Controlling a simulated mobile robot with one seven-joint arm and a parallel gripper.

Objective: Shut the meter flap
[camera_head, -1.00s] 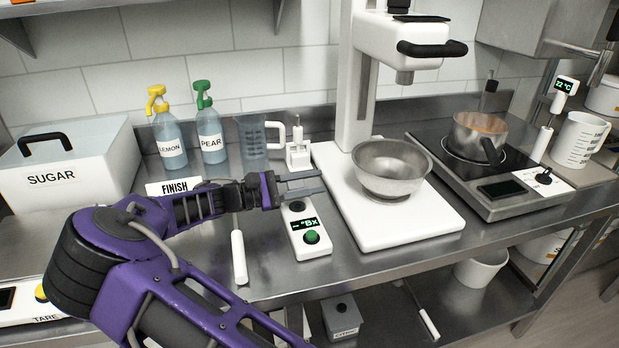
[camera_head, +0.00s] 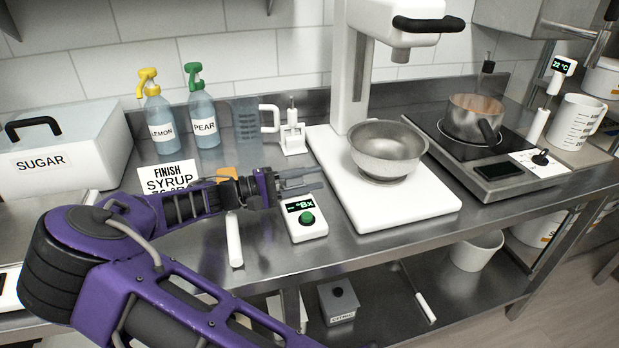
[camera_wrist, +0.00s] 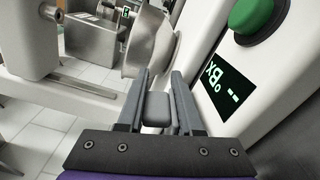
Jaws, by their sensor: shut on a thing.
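The meter (camera_head: 309,232) is a white handheld unit lying on the steel bench, with a green button and a display reading "-- °Bx". Its body also shows at the right of the wrist view (camera_wrist: 286,80). My gripper (camera_head: 303,179) is over the meter's far end, just beyond the display. In the wrist view my gripper (camera_wrist: 159,84) has its fingers shut on a small dark grey piece (camera_wrist: 157,108), which looks like the meter flap. The sample well and the flap's hinge are hidden in the head view, so I cannot tell the flap's angle.
A steel bowl (camera_head: 385,160) sits on the white stand (camera_head: 385,218) right of the meter. A white-handled tool (camera_head: 234,240) lies left of it. A measuring jug (camera_head: 247,122) and spray bottles (camera_head: 204,118) stand behind. A pot (camera_head: 470,120) is on the hotplate.

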